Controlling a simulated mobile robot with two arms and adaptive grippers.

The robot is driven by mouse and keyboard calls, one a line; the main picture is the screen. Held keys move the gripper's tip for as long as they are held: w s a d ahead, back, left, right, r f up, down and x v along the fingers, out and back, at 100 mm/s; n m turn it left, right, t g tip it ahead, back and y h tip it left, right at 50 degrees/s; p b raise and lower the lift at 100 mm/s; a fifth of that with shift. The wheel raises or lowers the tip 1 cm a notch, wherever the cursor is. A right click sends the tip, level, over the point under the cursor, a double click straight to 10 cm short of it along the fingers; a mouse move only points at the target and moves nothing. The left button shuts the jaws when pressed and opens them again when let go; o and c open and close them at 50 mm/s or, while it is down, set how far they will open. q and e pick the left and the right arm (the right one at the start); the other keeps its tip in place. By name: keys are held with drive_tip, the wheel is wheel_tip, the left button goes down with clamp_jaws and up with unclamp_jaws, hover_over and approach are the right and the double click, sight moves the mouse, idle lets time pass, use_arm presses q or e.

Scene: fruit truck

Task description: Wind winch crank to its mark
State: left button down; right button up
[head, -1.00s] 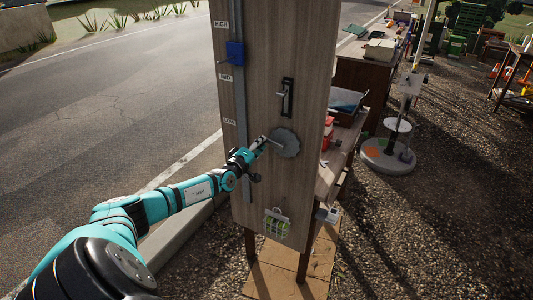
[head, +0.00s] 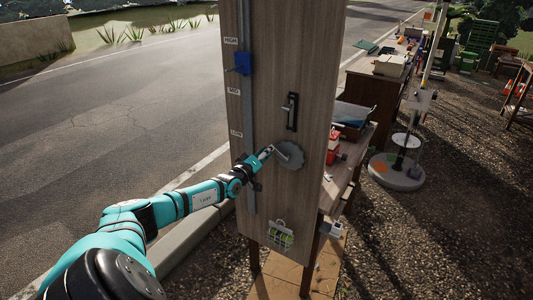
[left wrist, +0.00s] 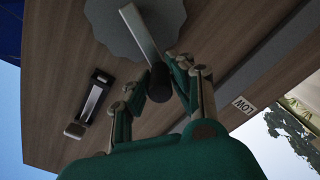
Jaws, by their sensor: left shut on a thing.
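The winch crank is a grey scalloped disc (head: 291,155) with a pale crank arm, low on a tall wooden panel (head: 300,60). In the left wrist view the crank arm (left wrist: 140,35) runs from the disc to a dark knob (left wrist: 158,86). My left gripper (head: 268,152) is shut on this knob, left of the disc; its fingers (left wrist: 160,80) flank the knob. A blue block (head: 243,63) sits on a vertical rail, between the HIGH (head: 231,40) and MID (head: 233,91) labels. The LOW label (head: 236,133) is below. My right gripper is out of view.
A dark lever handle (head: 291,111) is on the panel above the disc. A cluttered bench (head: 338,180) stands behind at right. A round-based stand (head: 397,172) is farther right on gravel. The road at left is clear.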

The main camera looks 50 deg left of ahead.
use_arm(q)
drive_tip(key=c, duration=1.2)
unclamp_jaws()
drive_tip(key=shift+o, duration=0.2)
drive_tip(key=shift+s+d+f, duration=0.1)
drive_tip(key=shift+s+d, duration=0.05)
drive_tip(key=shift+s, duration=0.4)
drive_tip(key=v, duration=1)
drive_tip(key=shift+s+d, duration=0.2)
drive_tip(key=shift+s, duration=0.15)
